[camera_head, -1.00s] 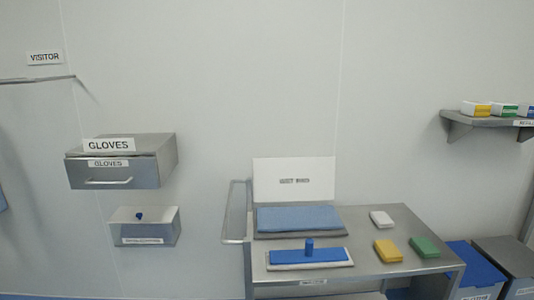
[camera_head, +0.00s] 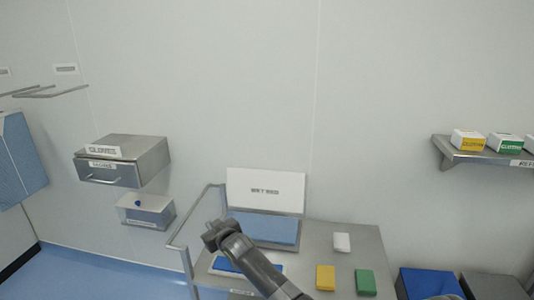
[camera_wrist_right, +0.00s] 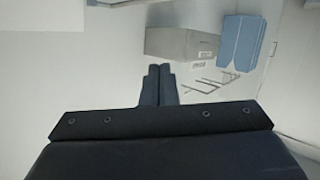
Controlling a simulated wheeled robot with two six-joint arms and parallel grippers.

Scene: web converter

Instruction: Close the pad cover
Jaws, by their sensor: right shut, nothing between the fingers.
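The pad cover (camera_head: 265,188) is a white panel labelled "WET PADS". It stands open and upright against the wall side of the cart, behind a box holding a blue pad (camera_head: 266,229). My right gripper (camera_head: 210,238) is shut and empty, over the left part of the cart, in front of the box's left end and apart from the cover as far as I can tell. In the right wrist view its fingers (camera_wrist_right: 157,84) are together with nothing between them. My left gripper is not in view.
The steel cart (camera_head: 365,245) carries a white block (camera_head: 342,242), a yellow block (camera_head: 325,278), a green block (camera_head: 365,282) and a blue flat mop (camera_head: 225,266) partly hidden by my arm. A rail handle (camera_head: 180,246) is on its left. A gloves box (camera_head: 125,160) hangs on the wall.

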